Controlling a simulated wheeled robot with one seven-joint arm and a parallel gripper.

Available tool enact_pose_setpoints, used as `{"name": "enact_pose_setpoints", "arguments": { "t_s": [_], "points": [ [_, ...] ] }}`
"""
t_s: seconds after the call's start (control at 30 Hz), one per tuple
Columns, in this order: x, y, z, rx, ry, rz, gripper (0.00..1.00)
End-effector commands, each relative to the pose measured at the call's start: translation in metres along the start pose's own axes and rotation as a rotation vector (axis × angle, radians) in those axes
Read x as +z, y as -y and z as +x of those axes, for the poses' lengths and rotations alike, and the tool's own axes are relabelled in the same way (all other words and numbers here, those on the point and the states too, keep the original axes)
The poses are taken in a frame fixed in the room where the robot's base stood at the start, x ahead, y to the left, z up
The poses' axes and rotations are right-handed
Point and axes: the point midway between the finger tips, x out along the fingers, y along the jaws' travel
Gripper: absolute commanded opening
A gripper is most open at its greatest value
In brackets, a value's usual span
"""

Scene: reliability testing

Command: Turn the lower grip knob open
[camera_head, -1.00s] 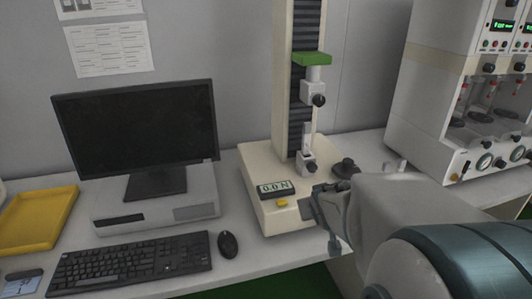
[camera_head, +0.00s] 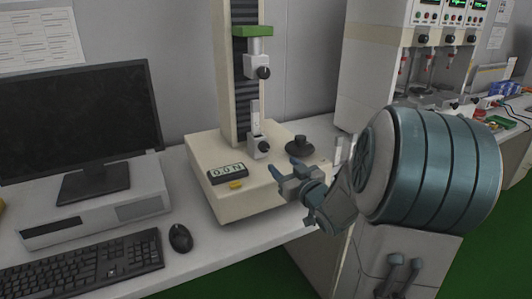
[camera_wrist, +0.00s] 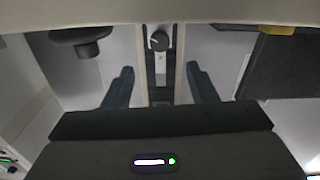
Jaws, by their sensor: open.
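The lower grip (camera_head: 257,143) stands on the cream base of the test machine, a small pale block with a dark round knob (camera_head: 265,147) on its front right side. A pale upright strip (camera_head: 255,113) rises from it. In the wrist view the knob (camera_wrist: 159,41) lies near the top centre, between the lines of my two fingers but beyond their tips. My gripper (camera_head: 287,180) is open and empty over the right front of the base, apart from the knob. Both blue fingers also show in the wrist view (camera_wrist: 160,80).
The upper grip (camera_head: 256,67) with its own knob hangs above under a green block (camera_head: 253,31). A dark round stand (camera_head: 299,145) sits right of the lower grip. A display reading 0.0 N (camera_head: 227,173) and yellow button (camera_head: 236,185) are at the front left.

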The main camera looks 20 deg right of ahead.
Motion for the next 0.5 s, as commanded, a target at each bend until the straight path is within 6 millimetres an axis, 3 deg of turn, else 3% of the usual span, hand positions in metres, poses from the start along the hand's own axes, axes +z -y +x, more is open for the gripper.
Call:
{"name": "enact_pose_setpoints", "arguments": {
  "t_s": [0.3, 0.5],
  "points": [
    [0.002, 0.0, 0.07, -0.001, -0.002, 0.004, 0.52],
    [0.001, 0.0, 0.1, 0.0, 0.0, 0.002, 0.52]
  ]
}}
